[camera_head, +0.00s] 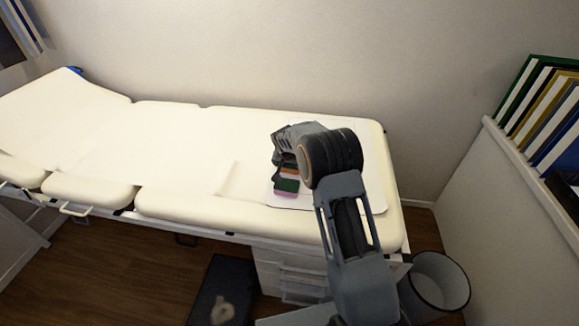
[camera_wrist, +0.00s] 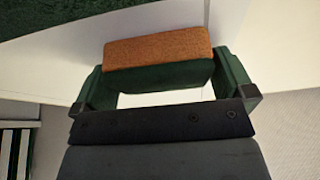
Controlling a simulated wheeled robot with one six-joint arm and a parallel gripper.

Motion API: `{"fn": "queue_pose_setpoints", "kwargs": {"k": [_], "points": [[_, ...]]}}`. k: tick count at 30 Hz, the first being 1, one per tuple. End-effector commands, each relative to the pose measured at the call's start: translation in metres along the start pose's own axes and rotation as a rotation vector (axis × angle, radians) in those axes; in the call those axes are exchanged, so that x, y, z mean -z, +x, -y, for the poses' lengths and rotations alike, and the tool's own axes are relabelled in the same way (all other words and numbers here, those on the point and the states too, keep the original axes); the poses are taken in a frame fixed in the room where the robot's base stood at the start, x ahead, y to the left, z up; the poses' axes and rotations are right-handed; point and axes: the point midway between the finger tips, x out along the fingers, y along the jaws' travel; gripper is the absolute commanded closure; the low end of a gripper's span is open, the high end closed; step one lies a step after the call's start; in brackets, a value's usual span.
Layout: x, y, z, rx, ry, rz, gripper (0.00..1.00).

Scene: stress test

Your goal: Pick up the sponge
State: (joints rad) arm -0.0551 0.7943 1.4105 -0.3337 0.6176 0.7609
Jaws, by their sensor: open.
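My gripper (camera_head: 283,152) is low over the right part of the padded couch, with its jaws open. In the wrist view, a block-shaped sponge (camera_wrist: 158,46), orange-brown on one face and dark green on the other, lies between the two fingers. I cannot tell whether the fingers touch it. In the head view only a thin orange strip (camera_head: 289,171) of it shows beside the gripper. A second sponge-like block, green and pink (camera_head: 286,186), lies just in front of it. A rough dark green surface (camera_wrist: 55,14) fills the top left of the wrist view.
A pale sheet or board (camera_head: 376,203) lies under the blocks on the cream couch (camera_head: 190,205). The couch's left and middle are clear. A wall stands behind. A shelf of binders (camera_head: 545,105) and a waste bin (camera_head: 440,283) are at the right.

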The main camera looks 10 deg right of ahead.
Motion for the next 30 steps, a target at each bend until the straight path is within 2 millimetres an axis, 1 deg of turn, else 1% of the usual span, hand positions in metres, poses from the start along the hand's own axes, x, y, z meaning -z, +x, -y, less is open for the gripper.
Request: {"fn": "queue_pose_setpoints", "kwargs": {"k": [2,12,19,23,26,30], "points": [[0.000,0.000,0.000,0.000,0.000,0.000,0.00],[0.000,0.000,0.000,0.000,0.000,0.000,0.32],[0.000,-0.001,0.000,0.000,0.000,0.000,0.32],[0.002,-0.005,0.000,0.000,0.000,-0.001,0.32],[0.006,-0.013,0.000,0.000,0.000,-0.001,0.32],[0.013,-0.033,0.000,0.001,0.001,-0.002,0.32]]}}
